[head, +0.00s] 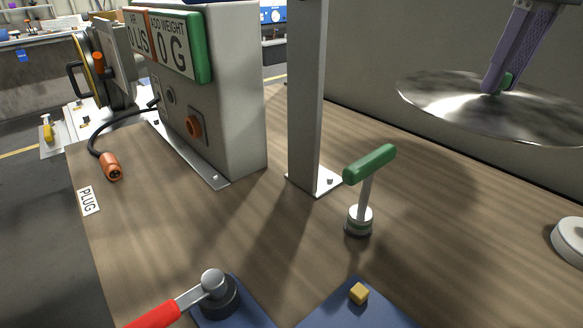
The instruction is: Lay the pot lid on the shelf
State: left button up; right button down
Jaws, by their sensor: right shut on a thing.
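The pot lid (455,108) is a wide, shiny round metal disc at the upper right of the head view. My right gripper (497,88) comes down from above and is shut on the lid at its middle, where a small green part shows. The lid hangs clear above the wooden worktop, slightly tilted in the picture, and its right edge runs out of view. My left gripper is not in view. I cannot make out a separate shelf in this view.
A grey post (307,100) stands on the worktop (250,225), left of the lid. A green-handled lever (369,165) stands below.

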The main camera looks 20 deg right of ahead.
jog(key=shift+w+d+f, duration=0.1)
jog(key=shift+w+f, duration=0.05)
jog(key=shift+f, duration=0.35)
notch_tip(320, 180, down, 14)
jog(key=b, duration=0.3)
jog(key=shift+r, duration=0.25)
jog(key=shift+s+a+r, duration=0.1)
jog(key=shift+s+a, duration=0.1)
jog(key=shift+a, duration=0.2)
jog(key=a, duration=0.1)
jog(key=s+a+p, duration=0.1)
jog(key=a, duration=0.1)
jog(key=shift+s, duration=0.15)
jog(key=shift+f, duration=0.65)
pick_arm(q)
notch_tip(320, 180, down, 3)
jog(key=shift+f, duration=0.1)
pick_arm(e)
jog(key=shift+d, duration=0.1)
jog(key=c, duration=0.6)
grip_release()
jog(key=shift+f, duration=0.1)
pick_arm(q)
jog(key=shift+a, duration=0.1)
